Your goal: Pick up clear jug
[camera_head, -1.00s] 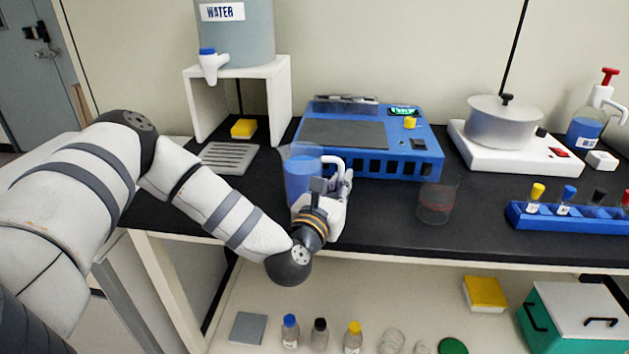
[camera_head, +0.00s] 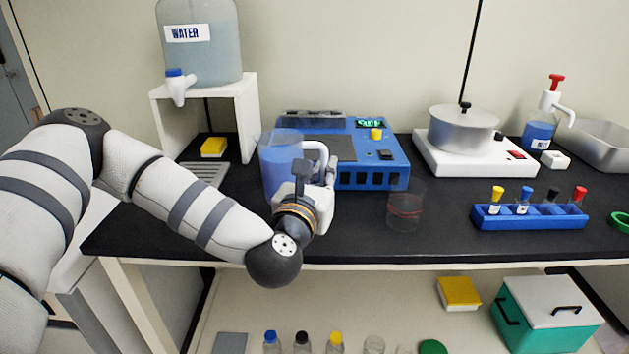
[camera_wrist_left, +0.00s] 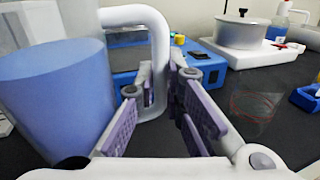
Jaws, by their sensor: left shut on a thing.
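The clear jug (camera_head: 281,168) holds blue liquid and has a white handle. My left gripper (camera_head: 322,175) is at the jug's right side, shut on the handle. In the left wrist view the jug (camera_wrist_left: 50,95) fills the left side, and its handle runs down between the fingers of my left gripper (camera_wrist_left: 165,85). The jug's base is partly hidden by my wrist, so its clearance from the bench is hard to tell. My right gripper is not in view.
A transparent beaker (camera_head: 405,208) stands right of my gripper. Behind are the blue device (camera_head: 372,175), a white hotplate (camera_head: 470,158) with a pot, and a white stand (camera_head: 248,110) under the water tank (camera_head: 205,50). A blue vial rack (camera_head: 530,216) is at right.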

